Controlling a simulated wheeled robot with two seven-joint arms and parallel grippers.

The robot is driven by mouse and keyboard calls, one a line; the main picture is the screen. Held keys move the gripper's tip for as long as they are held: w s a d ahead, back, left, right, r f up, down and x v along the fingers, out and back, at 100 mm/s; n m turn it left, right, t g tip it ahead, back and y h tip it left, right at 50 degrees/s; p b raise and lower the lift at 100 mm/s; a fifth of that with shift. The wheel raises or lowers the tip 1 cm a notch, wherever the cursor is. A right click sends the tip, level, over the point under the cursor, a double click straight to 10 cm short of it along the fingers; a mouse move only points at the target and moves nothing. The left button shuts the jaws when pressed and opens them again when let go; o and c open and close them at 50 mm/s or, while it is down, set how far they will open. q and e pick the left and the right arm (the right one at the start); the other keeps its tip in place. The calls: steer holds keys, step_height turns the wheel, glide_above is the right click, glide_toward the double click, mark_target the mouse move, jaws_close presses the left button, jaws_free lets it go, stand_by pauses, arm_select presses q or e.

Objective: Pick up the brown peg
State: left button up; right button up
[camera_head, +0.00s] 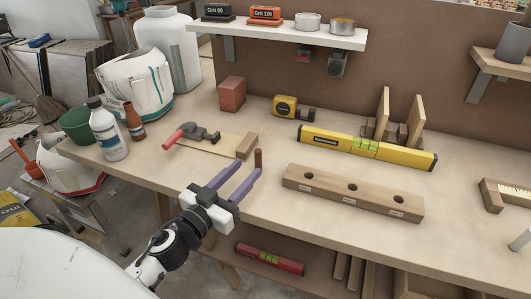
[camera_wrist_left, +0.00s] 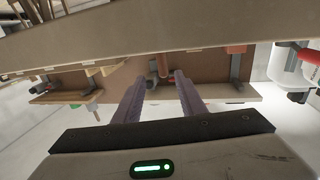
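The brown peg (camera_head: 259,158) stands upright on the workbench, just beyond my left gripper's fingertips in the head view. My left gripper (camera_head: 248,170) has two purple fingers, spread apart with nothing held, low over the bench's front part. In the left wrist view, which looks upside down, a reddish-brown upright piece, seemingly the peg (camera_wrist_left: 163,64), shows between the fingertips of the left gripper (camera_wrist_left: 159,77). I cannot tell how far apart they are. A wooden block with three holes (camera_head: 331,186) lies to the right. My right gripper is not in view.
Bottles are at the left. Bare bench surrounds the holed block.

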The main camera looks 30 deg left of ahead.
mark_target(256, 156)
arm_select(q)
steer(key=w, duration=0.5)
steer(key=w+a+p, duration=0.1)
steer(key=w, duration=0.2)
jaws_close()
